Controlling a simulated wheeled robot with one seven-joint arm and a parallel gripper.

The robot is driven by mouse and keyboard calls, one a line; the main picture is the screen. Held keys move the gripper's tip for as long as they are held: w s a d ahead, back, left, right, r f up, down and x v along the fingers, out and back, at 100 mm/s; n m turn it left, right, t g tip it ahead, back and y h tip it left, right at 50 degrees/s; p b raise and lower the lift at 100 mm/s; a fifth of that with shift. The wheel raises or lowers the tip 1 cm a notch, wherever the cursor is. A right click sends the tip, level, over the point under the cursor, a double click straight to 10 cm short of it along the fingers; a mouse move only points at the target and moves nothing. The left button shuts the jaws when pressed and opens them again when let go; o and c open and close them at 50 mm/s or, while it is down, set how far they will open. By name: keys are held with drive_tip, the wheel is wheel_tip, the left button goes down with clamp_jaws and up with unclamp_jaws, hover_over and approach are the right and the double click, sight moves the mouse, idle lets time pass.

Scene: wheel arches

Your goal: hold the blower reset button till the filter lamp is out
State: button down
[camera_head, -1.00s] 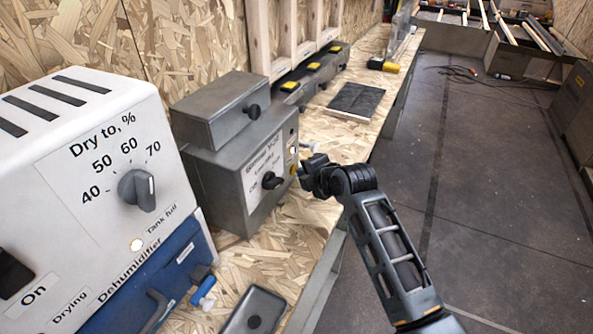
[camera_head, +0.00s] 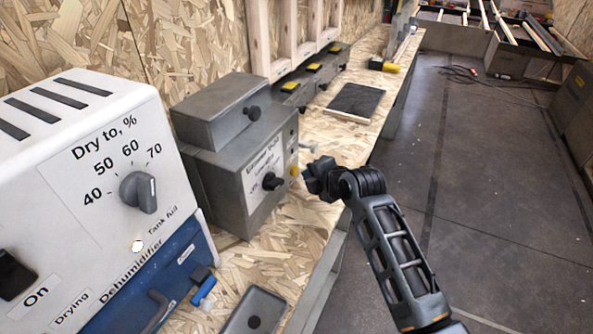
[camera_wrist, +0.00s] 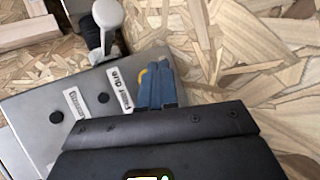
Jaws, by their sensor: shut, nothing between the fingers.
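The blower (camera_head: 225,180) is a grey metal box on the bench, with a white label and a black knob (camera_head: 271,181) on its front. A yellow button (camera_head: 294,170) sticks out at the right of that face. The lamp spot above the button shows no glow. In the wrist view the blower panel (camera_wrist: 75,140) carries small labels and dark round spots. My gripper (camera_head: 307,180) is shut and empty, just right of the button, with a small gap in the head view. It also shows in the wrist view (camera_wrist: 155,82).
A white dehumidifier (camera_head: 90,150) with a dial and a lit lamp stands at the left. A grey handheld device (camera_head: 255,312) lies in front. A dark panel (camera_head: 356,100) and yellow-topped boxes (camera_head: 315,67) are farther along the bench.

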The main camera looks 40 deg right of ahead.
drive_tip(key=shift+s, duration=0.1)
drive_tip(key=shift+s+d, duration=0.3)
drive_tip(key=shift+s, duration=0.5)
drive_tip(key=shift+s+d, duration=0.3)
drive_tip(key=shift+s, duration=0.45)
drive_tip(key=shift+s+d, duration=0.3)
drive_tip(key=shift+s, duration=0.5)
